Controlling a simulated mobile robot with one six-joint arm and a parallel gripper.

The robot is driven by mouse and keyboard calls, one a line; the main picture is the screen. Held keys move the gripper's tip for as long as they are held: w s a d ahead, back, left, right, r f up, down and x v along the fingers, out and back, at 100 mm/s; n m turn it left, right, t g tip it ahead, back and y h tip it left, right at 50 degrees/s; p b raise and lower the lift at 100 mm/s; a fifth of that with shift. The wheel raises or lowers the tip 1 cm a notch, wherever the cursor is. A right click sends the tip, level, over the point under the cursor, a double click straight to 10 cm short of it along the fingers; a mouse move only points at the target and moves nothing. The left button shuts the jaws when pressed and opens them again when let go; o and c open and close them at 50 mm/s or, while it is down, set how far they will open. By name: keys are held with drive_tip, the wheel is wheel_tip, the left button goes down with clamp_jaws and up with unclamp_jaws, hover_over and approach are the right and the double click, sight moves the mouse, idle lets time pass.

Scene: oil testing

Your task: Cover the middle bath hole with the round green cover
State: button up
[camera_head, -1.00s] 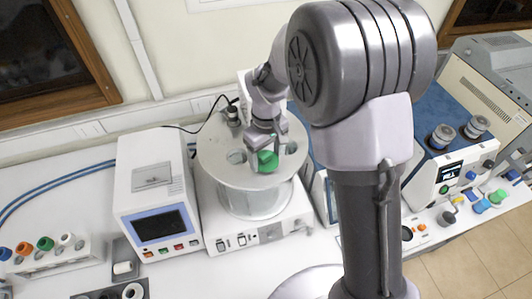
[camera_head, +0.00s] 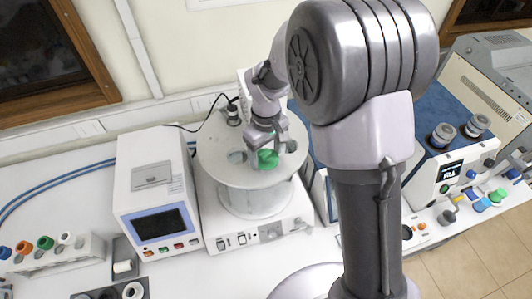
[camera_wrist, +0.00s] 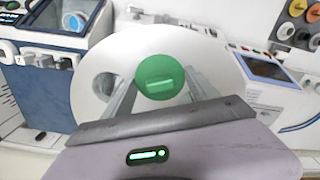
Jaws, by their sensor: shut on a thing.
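The round green cover (camera_head: 267,159) is at the top of the white round bath (camera_head: 210,150), over its middle part. It also shows in the wrist view (camera_wrist: 160,77) as a green disc with a raised bar handle. My gripper (camera_head: 265,147) is above the bath, its fingers shut on the cover. In the wrist view the fingers (camera_wrist: 157,90) reach to both sides of the cover. A side hole (camera_head: 237,156) of the bath is open to the left of the cover. The middle hole is hidden under the cover and gripper. I cannot tell whether the cover is fully seated.
A white instrument with a blue screen (camera_head: 158,224) stands left of the bath. A rack with coloured caps (camera_head: 55,252) is at the far left. Another instrument (camera_head: 450,165) with two metal cups on top stands to the right.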

drive_tip(key=shift+f+b, duration=0.35)
drive_tip(key=shift+f, duration=0.05)
drive_tip(key=shift+r, duration=0.1)
idle(0.3)
drive_tip(key=shift+r+p, duration=0.65)
drive_tip(key=shift+r, duration=0.1)
drive_tip(key=shift+f+b, duration=0.75)
drive_tip(key=shift+f, duration=0.1)
idle(0.5)
drive_tip(key=shift+r, duration=0.2)
drive_tip(key=shift+r+p, duration=0.6)
drive_tip(key=shift+r, duration=0.05)
drive_tip(key=shift+f+b, duration=0.75)
drive_tip(key=shift+f, duration=0.1)
idle(0.4)
